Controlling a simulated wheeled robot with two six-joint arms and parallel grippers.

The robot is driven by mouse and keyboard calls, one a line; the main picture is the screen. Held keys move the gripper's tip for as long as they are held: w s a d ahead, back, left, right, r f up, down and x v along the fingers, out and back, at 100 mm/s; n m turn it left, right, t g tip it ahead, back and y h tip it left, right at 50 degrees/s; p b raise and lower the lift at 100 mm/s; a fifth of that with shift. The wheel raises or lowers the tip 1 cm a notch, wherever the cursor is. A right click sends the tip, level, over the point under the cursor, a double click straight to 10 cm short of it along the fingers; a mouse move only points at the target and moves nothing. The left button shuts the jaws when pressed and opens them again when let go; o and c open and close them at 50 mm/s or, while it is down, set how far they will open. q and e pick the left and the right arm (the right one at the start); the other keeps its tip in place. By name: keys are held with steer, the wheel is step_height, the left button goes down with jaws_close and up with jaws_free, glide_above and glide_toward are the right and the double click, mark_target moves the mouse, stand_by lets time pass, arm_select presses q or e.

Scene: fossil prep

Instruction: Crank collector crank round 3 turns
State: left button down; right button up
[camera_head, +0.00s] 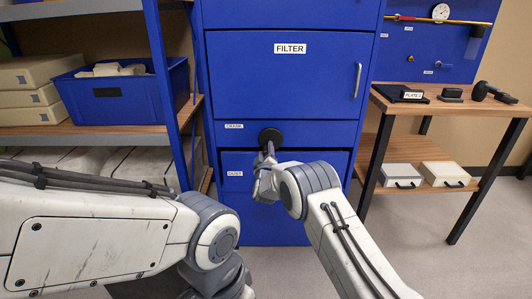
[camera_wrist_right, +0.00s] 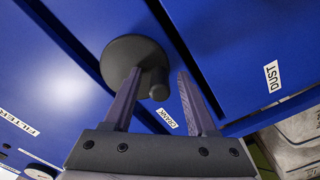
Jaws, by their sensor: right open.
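The collector crank (camera_head: 270,136) is a dark round disc with a short knob, on the blue collector front beside the CRANK label. The disc (camera_wrist_right: 127,58) also shows in the right wrist view, with its knob (camera_wrist_right: 156,88) standing out. My right gripper (camera_head: 266,160) is at the crank, just below the disc in the head view. In the right wrist view my right gripper (camera_wrist_right: 158,76) is open, with the knob between its two fingers. Whether a finger touches the knob I cannot tell. My left arm reaches across the lower left, and its gripper is out of view.
The FILTER door (camera_head: 290,75) with its handle is above the crank. The DUST drawer (camera_head: 235,185) is below, partly behind my right arm. A shelf with a blue bin (camera_head: 115,95) stands left. A wooden bench (camera_head: 440,105) with dark tools stands right.

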jaws_close()
steer(key=shift+a+m, duration=0.1)
steer(key=shift+m, duration=0.2)
